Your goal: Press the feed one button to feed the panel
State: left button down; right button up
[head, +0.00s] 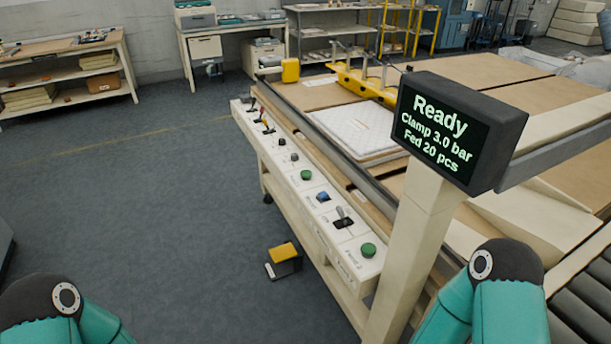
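A cream control strip (340,240) runs along the near side of the machine table. It carries a green button (306,175), a blue button (323,196), a lever switch (343,215) and a second green button (368,250) at the near end. Its labels are too small to read surely. A white quilted panel (352,128) lies flat on the table behind the strip. A dark display (436,132) reads "Ready", "Clamp 3.0 bar", "Fed 20 pcs". Only teal links of my two arms show at the bottom edge; both grippers are out of view.
The display's cream post (408,255) stands close beside the near green button. A yellow pedal (284,252) sits on the floor by the table. Rollers (590,290) lie at the lower right. The floor left of the machine is clear.

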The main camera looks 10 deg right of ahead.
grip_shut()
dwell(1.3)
